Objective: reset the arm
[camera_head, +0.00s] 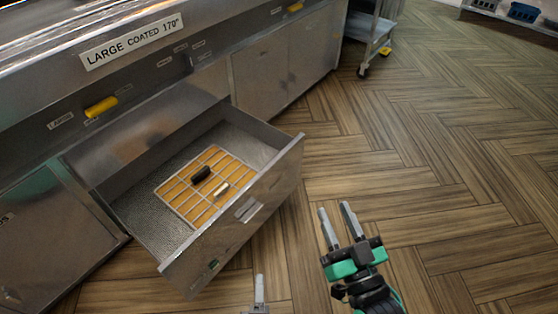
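My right gripper (334,207) is over the wooden floor, to the right of the open drawer (287,158). Its two grey fingers stand apart with nothing between them. My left gripper (259,283) shows only as a fingertip at the bottom edge, below the drawer's front corner. The rest of it is out of the picture, so its opening does not show. Neither gripper visibly touches the drawer.
The drawer sticks out from the steel frying range (270,70). Inside lies a wire rack (180,197) with a dark piece (201,174) and a pale piece (222,189). A wheeled cart (372,30) stands at the back. The floor to the right is clear.

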